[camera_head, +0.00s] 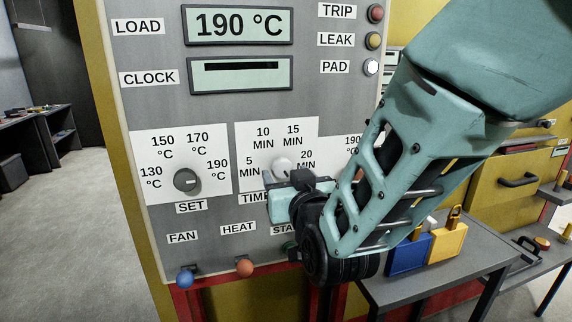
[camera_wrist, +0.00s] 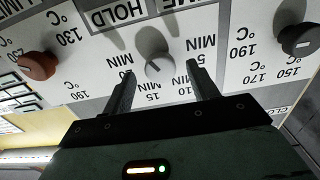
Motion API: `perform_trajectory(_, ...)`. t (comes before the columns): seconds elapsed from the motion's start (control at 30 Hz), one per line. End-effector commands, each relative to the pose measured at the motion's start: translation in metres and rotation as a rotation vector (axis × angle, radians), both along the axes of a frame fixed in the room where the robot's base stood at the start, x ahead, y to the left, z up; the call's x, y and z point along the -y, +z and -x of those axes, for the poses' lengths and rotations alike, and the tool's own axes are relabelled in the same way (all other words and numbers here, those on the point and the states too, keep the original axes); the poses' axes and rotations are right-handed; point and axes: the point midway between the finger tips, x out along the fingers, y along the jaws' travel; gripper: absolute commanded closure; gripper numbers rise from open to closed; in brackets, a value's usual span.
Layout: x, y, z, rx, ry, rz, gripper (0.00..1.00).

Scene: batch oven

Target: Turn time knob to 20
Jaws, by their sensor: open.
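The time knob (camera_head: 282,167) is pale grey, on a white dial plate marked 5, 10, 15 and 20 MIN. My gripper partly covers it in the head view. In the wrist view, which is turned nearly upside down, the knob (camera_wrist: 154,50) shows clearly with a small dark mark facing the 10 and 15 side; its exact setting is hard to tell. My gripper (camera_head: 290,186) is in front of the panel, just below the knob. Its two fingers are apart in the wrist view (camera_wrist: 162,80), with the knob beyond and between their tips and no clear contact.
The dark set knob (camera_head: 186,180) is left of the time dial. A red-brown knob (camera_wrist: 38,66) is on the other side. A blue ball (camera_head: 185,279) and an orange ball (camera_head: 244,268) stick out below. The load display (camera_head: 238,25) reads 190 °C.

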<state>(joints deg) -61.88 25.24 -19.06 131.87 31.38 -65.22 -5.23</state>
Motion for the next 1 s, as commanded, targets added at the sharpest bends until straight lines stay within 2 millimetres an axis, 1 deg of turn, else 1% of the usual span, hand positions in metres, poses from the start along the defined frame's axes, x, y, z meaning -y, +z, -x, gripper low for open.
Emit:
perform_trajectory(0.03,-0.0012,0.0018,-0.0052,0.000,-0.001,0.001,0.41)
perform_trajectory(0.17,-0.0033,0.0003,-0.0122,0.000,0.000,0.002,0.41)
perform_trajectory(0.47,-0.0038,-0.0005,-0.0136,-0.001,0.000,0.001,0.41)
perform_trajectory(0.5,-0.0038,-0.0005,-0.0135,-0.001,0.000,0.001,0.52)
perform_trajectory(0.57,-0.0038,-0.0005,-0.0135,-0.001,0.000,0.001,0.69)
perform_trajectory(0.6,-0.0037,-0.0005,-0.0134,-0.001,0.000,0.001,0.80)
perform_trajectory(0.63,-0.0037,-0.0005,-0.0134,-0.001,0.000,0.001,0.85)
perform_trajectory(0.83,-0.0036,-0.0005,-0.0133,0.000,0.000,0.005,0.85)
perform_trajectory(1.0,-0.0033,-0.0007,-0.0134,0.011,0.000,0.041,0.85)
